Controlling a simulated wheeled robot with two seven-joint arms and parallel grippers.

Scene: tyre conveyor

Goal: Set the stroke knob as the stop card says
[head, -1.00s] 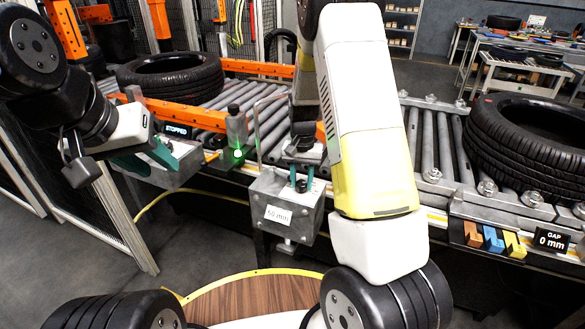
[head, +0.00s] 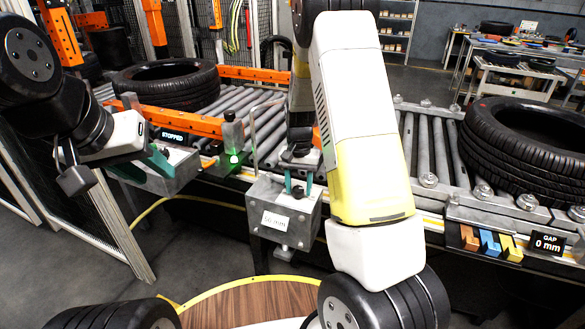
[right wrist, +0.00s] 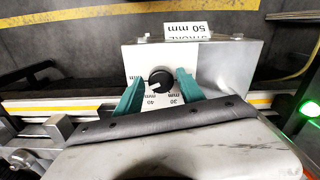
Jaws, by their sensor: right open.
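The stroke box (head: 305,218) is a grey metal box on the conveyor's front side. A white card (head: 275,222) is on its front; in the right wrist view the card (right wrist: 186,29) reads 50 mm, upside down. The black stroke knob (right wrist: 160,78) has a white mark that seems to point to the lower left, near the 40 mm label. My right gripper (right wrist: 158,92) is open, its teal fingers on either side of the knob, contact unclear; it also shows in the head view (head: 298,188). My left gripper (head: 146,168) has its fingers apart at another grey box (head: 172,172).
Tyres lie on the roller conveyor (head: 430,150) at left (head: 165,88) and right (head: 530,145). Coloured blocks (head: 490,242) and a GAP 0 mm display (head: 548,243) are at right.

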